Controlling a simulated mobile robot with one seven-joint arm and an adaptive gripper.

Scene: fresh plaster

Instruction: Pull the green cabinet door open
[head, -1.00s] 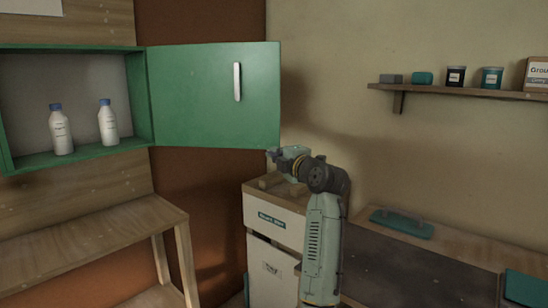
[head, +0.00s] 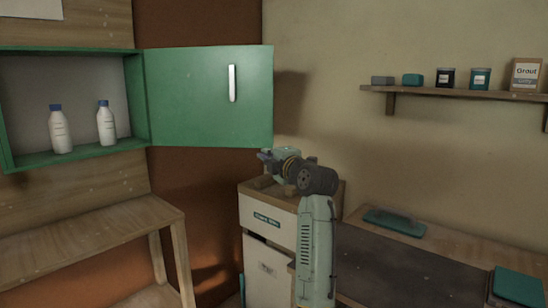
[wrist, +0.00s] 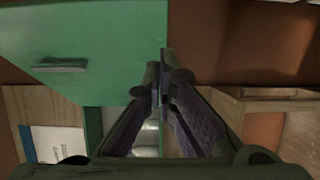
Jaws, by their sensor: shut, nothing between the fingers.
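The green cabinet (head: 140,105) hangs on the left wall, and its door (head: 190,98) stands wide open, swung out to the right. A pale vertical handle (head: 232,83) is on the door; it also shows in the wrist view (wrist: 62,65). My gripper (head: 266,156) is just below the door's lower right corner in the head view, apart from the handle. In the wrist view my gripper (wrist: 162,80) has its fingers together and empty, with the door's edge behind them.
Two white bottles with blue caps (head: 62,130) stand inside the cabinet. A wooden table (head: 90,232) is below it. A white drawer unit (head: 268,222) stands under my arm. A shelf (head: 450,95) with jars and a workbench (head: 410,262) are at the right.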

